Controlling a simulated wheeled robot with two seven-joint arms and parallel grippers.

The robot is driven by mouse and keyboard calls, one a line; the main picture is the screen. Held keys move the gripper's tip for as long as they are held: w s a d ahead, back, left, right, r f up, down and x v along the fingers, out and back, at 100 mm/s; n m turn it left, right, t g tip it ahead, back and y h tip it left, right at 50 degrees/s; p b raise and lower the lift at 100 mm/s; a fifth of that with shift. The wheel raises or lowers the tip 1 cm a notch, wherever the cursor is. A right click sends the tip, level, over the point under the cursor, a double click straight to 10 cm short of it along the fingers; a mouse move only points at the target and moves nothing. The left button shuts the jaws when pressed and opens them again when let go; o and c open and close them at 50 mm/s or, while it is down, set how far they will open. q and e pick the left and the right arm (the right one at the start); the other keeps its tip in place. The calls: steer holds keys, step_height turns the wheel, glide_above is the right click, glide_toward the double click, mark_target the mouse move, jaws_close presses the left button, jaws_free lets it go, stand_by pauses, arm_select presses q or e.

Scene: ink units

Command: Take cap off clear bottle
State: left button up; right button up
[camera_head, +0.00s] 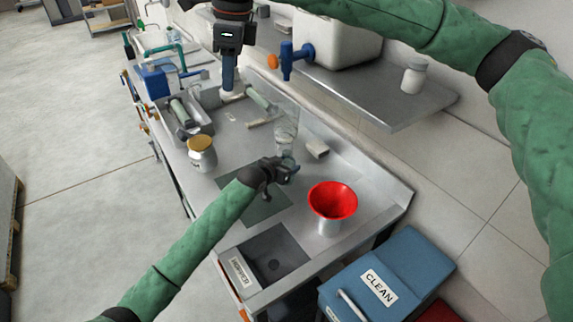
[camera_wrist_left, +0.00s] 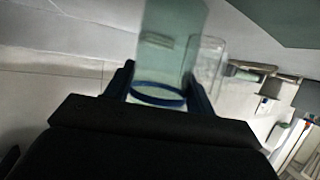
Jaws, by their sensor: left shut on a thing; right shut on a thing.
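My left gripper (camera_head: 289,166), low over the middle of the bench, is shut on a clear bottle (camera_wrist_left: 172,45) with a blue ring. In the head view the clear bottle (camera_head: 286,130) shows just behind that gripper, partly hidden by it. The fingers stand on both sides of it in the left wrist view (camera_wrist_left: 160,85). My right gripper (camera_head: 229,88) points down over the back of the bench, with a small white cap-like piece (camera_head: 231,97) at its fingertips. It is apart from the bottle, and its exact shape is unclear.
A red funnel (camera_head: 333,200) sits in a pale container at the right. A jar with a tan lid (camera_head: 201,152) stands at the left.

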arm_select(q)
steer(key=o, duration=1.2)
steer(key=shift+f, duration=0.15)
steer(key=o, duration=0.5)
steer(key=shift+c, duration=0.2)
